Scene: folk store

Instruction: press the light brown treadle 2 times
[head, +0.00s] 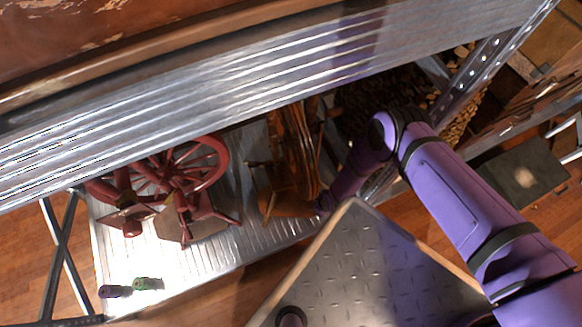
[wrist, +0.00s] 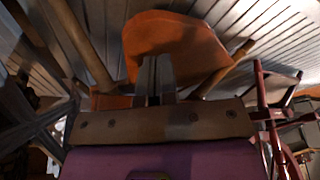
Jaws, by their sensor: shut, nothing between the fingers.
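The light brown treadle (head: 288,206) is a flat board at the foot of the brown spinning wheel (head: 292,150) on the metal shelf. In the wrist view the treadle (wrist: 172,38) shows as an orange-brown, rounded plate just beyond my fingertips. My gripper (wrist: 154,62) is shut and empty, and its fingers overlap the treadle's near edge in the picture. I cannot tell whether they touch it. In the head view my purple wrist reaches in at the treadle's right side, and the fingertips are hidden there.
A dark red spinning wheel (head: 203,165) stands to the left on the same shelf. A purple spool (head: 115,291) and a green spool (head: 148,284) lie at the shelf's front left. A ribbed metal shelf (head: 250,70) hangs above. Stacked firewood (head: 459,125) lies to the right.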

